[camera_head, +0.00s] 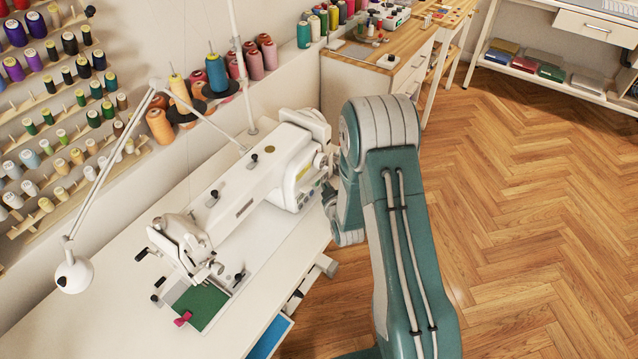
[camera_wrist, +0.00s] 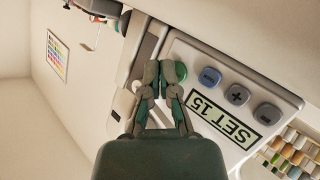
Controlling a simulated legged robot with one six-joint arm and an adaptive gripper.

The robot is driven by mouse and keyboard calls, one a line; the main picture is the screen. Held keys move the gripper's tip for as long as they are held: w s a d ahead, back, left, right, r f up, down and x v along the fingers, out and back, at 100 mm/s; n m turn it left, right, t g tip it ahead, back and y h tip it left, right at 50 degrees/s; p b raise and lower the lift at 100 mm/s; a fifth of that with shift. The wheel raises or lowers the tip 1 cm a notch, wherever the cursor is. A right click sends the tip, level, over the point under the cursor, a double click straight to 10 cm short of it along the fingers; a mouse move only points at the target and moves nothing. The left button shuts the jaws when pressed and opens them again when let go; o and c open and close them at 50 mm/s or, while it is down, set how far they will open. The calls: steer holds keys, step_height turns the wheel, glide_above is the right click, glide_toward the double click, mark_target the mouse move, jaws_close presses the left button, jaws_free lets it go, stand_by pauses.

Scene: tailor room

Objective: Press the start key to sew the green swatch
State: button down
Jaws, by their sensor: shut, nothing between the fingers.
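The white sewing machine (camera_head: 250,185) stands on the table, with its small control panel (camera_head: 307,191) at its right end. The green swatch (camera_head: 203,306) lies flat under the sewing head, with a pink clip (camera_head: 183,319) on its edge. In the wrist view, my gripper (camera_wrist: 152,72) is shut and empty, its tips beside a round green key (camera_wrist: 181,72) and partly covering its left edge. Whether they touch is unclear. Beside it are a blue key (camera_wrist: 210,77), a grey plus key (camera_wrist: 238,95) and a minus key (camera_wrist: 267,113).
A white lamp (camera_head: 74,272) stands at the table's left. Thread racks (camera_head: 60,110) line the wall, and large spools (camera_head: 217,75) stand behind the machine. A wooden-topped cabinet (camera_head: 365,58) is beyond it. The floor (camera_head: 530,220) to the right is clear.

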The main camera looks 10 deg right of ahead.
stand_by(0.3)
steer(key=shift+w+a+r, duration=0.1)
steer(key=shift+w+a, duration=0.2)
steer(key=shift+w+a+r, duration=0.2)
steer(key=shift+w+a, duration=0.2)
stand_by(1.2)
steer(key=shift+s+d, duration=0.2)
steer(key=shift+s, duration=0.1)
stand_by(0.3)
steer(key=shift+s+d+f, duration=0.1)
steer(key=shift+s+d, duration=2.2)
steer(key=shift+s, duration=0.05)
